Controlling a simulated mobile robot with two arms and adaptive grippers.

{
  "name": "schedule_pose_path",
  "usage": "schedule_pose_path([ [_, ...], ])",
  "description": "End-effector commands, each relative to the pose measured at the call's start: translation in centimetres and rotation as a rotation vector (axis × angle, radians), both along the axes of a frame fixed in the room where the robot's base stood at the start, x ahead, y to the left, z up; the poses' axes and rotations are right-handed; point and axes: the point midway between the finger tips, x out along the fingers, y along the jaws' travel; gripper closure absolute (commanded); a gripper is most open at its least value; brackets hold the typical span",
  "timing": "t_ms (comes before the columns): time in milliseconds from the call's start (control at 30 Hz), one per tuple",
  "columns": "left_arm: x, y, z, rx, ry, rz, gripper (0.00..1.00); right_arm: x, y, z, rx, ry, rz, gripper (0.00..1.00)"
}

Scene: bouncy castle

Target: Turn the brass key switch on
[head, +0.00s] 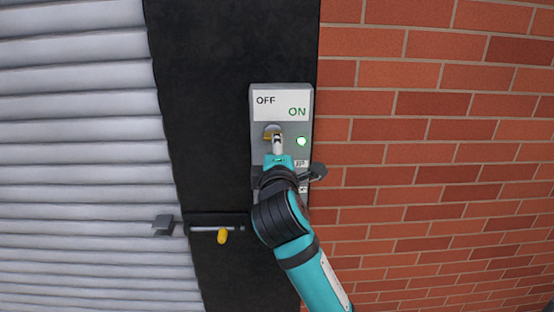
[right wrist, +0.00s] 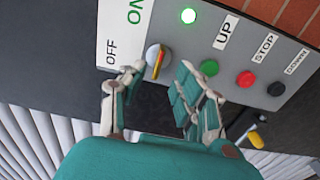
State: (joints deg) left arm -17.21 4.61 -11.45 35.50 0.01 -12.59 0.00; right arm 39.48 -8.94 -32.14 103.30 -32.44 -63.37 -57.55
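The brass key switch (head: 267,134) sits on a grey control box below a white plate marked OFF and ON. It also shows in the right wrist view (right wrist: 158,60) as a round silver collar with a brass and red bar standing slightly tilted across it. A small lamp (head: 301,141) beside it glows bright green-white. My right gripper (head: 277,142) is in front of the switch and partly covers it in the head view. In the right wrist view its two fingers (right wrist: 150,82) are spread apart, empty, with the switch beyond the gap. My left gripper is not in view.
The box also carries green UP (right wrist: 209,68), red STOP (right wrist: 245,79) and black (right wrist: 277,88) buttons close to my right finger. A bolt with a yellow part (head: 222,236) is below left. A brick wall (head: 430,150) and ribbed shutter (head: 80,140) flank the dark panel.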

Motion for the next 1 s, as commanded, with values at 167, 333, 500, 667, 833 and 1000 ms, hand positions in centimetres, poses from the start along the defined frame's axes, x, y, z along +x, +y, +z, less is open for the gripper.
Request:
schedule_pose_path([
  [167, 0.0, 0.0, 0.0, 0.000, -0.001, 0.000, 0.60, -3.2, 0.0, -0.1, 0.001, 0.001, 0.002, 0.68],
  [333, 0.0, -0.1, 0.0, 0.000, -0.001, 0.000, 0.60, -4.6, -0.1, -0.1, 0.000, 0.002, 0.000, 0.68],
  [500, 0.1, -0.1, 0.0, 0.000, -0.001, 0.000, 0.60, -4.8, -0.1, 0.0, 0.000, 0.001, 0.000, 0.68],
  [667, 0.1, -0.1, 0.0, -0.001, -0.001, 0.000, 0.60, -4.8, -0.1, -0.1, 0.000, 0.002, 0.000, 0.68],
  [833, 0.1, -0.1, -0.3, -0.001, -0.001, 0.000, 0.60, -3.4, -0.1, -3.8, 0.017, 0.061, 0.004, 0.68],
  [1000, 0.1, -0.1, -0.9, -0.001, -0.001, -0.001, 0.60, -0.8, -0.5, -14.9, 0.091, 0.230, 0.009, 0.68],
])
